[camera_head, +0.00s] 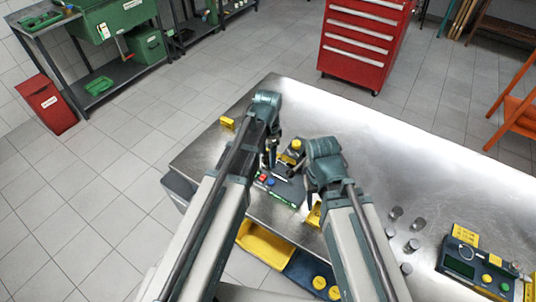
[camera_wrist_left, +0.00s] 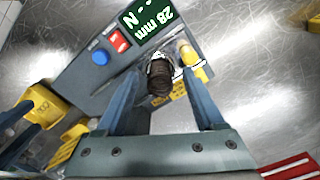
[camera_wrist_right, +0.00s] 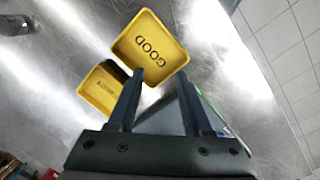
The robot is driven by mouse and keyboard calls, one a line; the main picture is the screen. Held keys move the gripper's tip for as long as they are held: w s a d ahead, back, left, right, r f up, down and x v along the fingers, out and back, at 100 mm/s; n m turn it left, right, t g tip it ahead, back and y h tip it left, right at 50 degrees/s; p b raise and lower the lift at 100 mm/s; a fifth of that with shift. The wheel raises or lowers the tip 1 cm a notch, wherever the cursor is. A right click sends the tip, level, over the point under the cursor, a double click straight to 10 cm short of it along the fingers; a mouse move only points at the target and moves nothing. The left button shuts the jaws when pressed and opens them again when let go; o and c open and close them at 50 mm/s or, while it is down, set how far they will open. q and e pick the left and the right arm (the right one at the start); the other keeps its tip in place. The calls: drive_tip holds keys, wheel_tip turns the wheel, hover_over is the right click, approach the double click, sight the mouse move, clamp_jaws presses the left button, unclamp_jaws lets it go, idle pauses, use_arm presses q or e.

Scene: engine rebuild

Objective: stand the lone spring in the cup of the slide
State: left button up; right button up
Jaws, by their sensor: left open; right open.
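The lone spring (camera_wrist_left: 160,80), a dark coil, is between the fingers of my open left gripper (camera_wrist_left: 162,72) in the left wrist view, with gaps on both sides. It is seen nearly end-on over a pale ring at the tester; I cannot tell whether its foot sits in the slide's cup. The grey tester (camera_wrist_left: 85,75) reads 28 mm and shows dashes for N, with red and blue buttons. A yellow-tipped part (camera_wrist_left: 190,57) lies beside the spring. In the head view the tester (camera_head: 283,188) lies between my arms. My right gripper (camera_wrist_right: 162,80) is open and empty.
A yellow GOOD tray (camera_wrist_right: 150,48) and another yellow tray (camera_wrist_right: 100,90) are by my right gripper. Several grey cylinders (camera_head: 418,224) stand on the metal table (camera_head: 410,150) at right, beside a control box (camera_head: 465,267). The table's back right is clear.

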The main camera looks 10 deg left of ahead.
use_arm(q)
wheel_tip(320, 180, up, 14)
drive_tip(key=p, duration=1.3)
use_arm(e)
wheel_tip(320, 180, up, 14)
drive_tip(key=shift+f, duration=0.15)
use_arm(q)
drive_tip(key=shift+s+f, duration=0.1)
drive_tip(key=shift+f, duration=0.1)
use_arm(e)
drive_tip(key=shift+s+f, duration=0.1)
